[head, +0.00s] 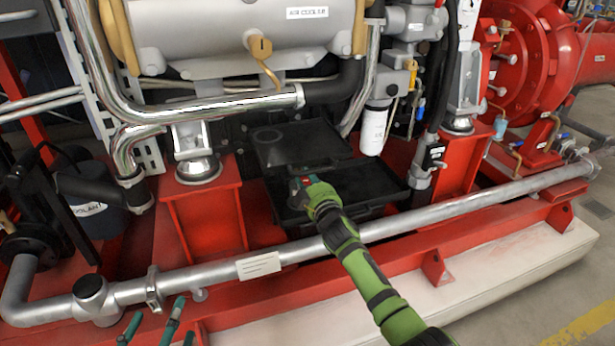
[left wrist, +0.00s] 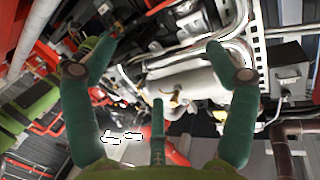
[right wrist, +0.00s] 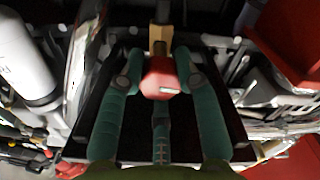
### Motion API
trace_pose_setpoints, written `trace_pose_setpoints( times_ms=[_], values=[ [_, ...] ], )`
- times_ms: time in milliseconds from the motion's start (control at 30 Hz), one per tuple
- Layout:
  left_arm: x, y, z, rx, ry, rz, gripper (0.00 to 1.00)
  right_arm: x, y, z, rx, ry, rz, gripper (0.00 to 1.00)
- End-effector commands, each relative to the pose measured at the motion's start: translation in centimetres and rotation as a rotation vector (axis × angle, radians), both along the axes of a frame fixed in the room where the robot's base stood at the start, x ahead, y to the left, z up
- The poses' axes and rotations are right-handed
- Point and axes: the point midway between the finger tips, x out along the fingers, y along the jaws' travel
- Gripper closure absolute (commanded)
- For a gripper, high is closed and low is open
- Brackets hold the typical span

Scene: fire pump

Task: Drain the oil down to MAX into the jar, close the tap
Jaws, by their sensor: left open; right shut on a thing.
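My right gripper (head: 304,186) reaches in low under the engine, over a black tray. In the right wrist view the right gripper (right wrist: 160,82) is shut on the red tap handle (right wrist: 160,72), with a brass stem (right wrist: 159,40) beyond it. In the head view the tap is mostly hidden by the gripper. My left gripper (head: 153,318) is open at the bottom left edge of the head view, its fingers only partly in frame. In the left wrist view the left gripper (left wrist: 160,48) has fingers wide apart with nothing between them. I make out no jar, oil level or MAX mark.
The black tray (head: 375,182) lies on the red base frame below a dark sump (head: 300,144). A silver pipe (head: 390,231) runs across the front. Red pedestals (head: 205,218) flank the tray. A white filter (head: 372,130) hangs to its right. A dark container (head: 92,200) stands left.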

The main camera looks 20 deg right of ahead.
Motion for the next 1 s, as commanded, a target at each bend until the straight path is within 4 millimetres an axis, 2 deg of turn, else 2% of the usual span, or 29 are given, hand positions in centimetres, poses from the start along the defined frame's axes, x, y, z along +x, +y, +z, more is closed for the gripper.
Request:
trace_pose_setpoints(
  times_ms=[33,333,867,900,933,967,1000],
  values=[
    [0.0,0.1,-0.2,0.002,0.012,0.003,0.14,0.2,0.0,0.9,-0.027,-0.017,0.002,0.99],
    [-0.1,0.4,-1.0,0.013,0.053,0.008,0.14,0.2,0.1,0.8,-0.136,-0.021,0.003,0.99],
    [-0.1,0.4,-1.2,0.014,0.061,0.011,0.14,0.2,0.2,0.8,-0.159,-0.022,0.004,0.99],
    [-0.1,0.4,-1.2,0.014,0.061,0.011,0.14,0.2,0.2,0.8,-0.159,-0.022,0.004,0.59],
    [-0.1,0.4,-1.2,0.014,0.061,0.011,0.14,0.2,0.2,0.9,-0.159,-0.023,0.005,0.47],
    [-0.1,0.4,-1.2,0.015,0.062,0.011,0.14,0.2,0.2,0.8,-0.158,-0.022,0.005,0.42],
    [-0.1,0.4,-1.2,0.014,0.061,0.011,0.14,0.1,0.2,0.7,-0.158,-0.02,0.004,0.42]
  ],
)
